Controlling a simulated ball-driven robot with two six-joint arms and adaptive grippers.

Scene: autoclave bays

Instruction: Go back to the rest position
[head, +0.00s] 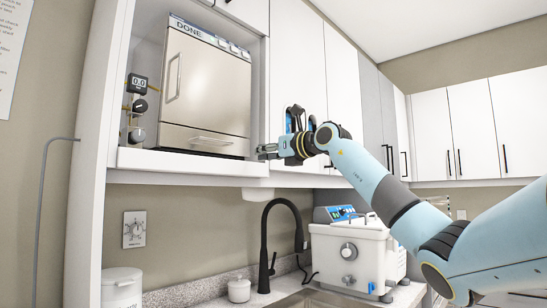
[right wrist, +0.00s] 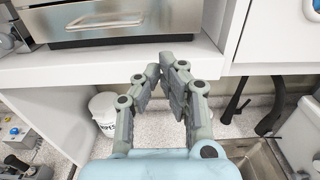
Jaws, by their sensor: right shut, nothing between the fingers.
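My right gripper (head: 268,152) is raised in front of the upper cabinets, just right of the autoclave bay. Its fingers are shut and empty, and the fingers also show in the right wrist view (right wrist: 164,80). The autoclave (head: 207,90) sits in the bay with its door closed and the word "DONE" on the strip above it. The autoclave's lower front and handle (right wrist: 98,20) show at the top of the right wrist view. My left gripper is not in view.
The bay's white shelf edge (head: 180,163) lies close to my right gripper. Below are a black faucet (head: 268,230), a white bath unit (head: 350,250), a small lidded jar (head: 239,288) and a white wipes tub (head: 121,287). A gauge with dials (head: 137,105) stands left of the autoclave.

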